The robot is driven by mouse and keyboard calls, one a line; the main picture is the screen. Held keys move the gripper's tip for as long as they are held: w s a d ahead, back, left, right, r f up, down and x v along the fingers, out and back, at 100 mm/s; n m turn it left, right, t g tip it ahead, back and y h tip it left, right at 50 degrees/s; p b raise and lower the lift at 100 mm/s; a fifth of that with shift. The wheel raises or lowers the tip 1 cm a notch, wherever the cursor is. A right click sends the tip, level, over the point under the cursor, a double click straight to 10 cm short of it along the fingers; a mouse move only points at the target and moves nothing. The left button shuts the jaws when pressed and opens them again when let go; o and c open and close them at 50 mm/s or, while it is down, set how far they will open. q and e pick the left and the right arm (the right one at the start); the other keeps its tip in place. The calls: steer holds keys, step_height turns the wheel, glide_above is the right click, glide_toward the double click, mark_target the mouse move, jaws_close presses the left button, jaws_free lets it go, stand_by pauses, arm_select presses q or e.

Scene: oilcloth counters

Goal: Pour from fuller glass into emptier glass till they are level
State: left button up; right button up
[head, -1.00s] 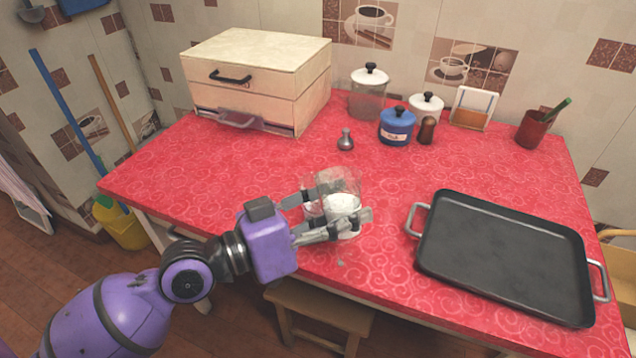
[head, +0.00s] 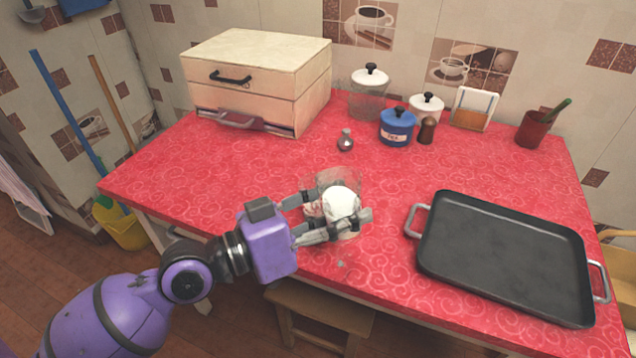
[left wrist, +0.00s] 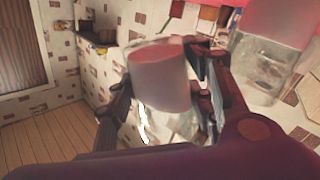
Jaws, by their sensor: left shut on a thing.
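My left gripper (head: 344,210) is shut around a clear glass (head: 342,203) with white contents, near the front edge of the red counter. In the left wrist view the held glass (left wrist: 160,78) sits between the fingers, looking pale pinkish-white in its upper part and clear below. A second clear glass (left wrist: 262,68) stands close beside it in the upper right of that view. In the head view the two glasses overlap, with a clear rim (head: 318,180) just behind the white. The fingers hide part of both, and I cannot read either level exactly. My right gripper is out of view.
A black tray (head: 505,255) with metal handles lies on the right of the red counter (head: 200,180). A wooden drawer box (head: 255,75), a small shaker (head: 346,140), lidded jars (head: 397,127) and a red cup (head: 532,128) stand at the back. The counter's left is clear.

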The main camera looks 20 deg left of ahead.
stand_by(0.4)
arm_select(q)
steer(key=shift+s+d+f+m+b, duration=0.2)
steer(key=shift+f+m+b, duration=0.2)
steer(key=shift+m, duration=0.15)
steer(key=shift+s+d+f+m+b, duration=0.15)
steer(key=shift+f+m+b, duration=0.2)
steer(key=shift+m, duration=0.2)
step_height(320, 180, down, 3)
steer(key=shift+d+m+b, duration=0.1)
steer(key=shift+m+b, duration=0.4)
steer(key=shift+b, duration=0.7)
steer(key=shift+f+m+b, duration=0.3)
steer(key=shift+f+b, duration=0.25)
steer(key=shift+f, duration=0.25)
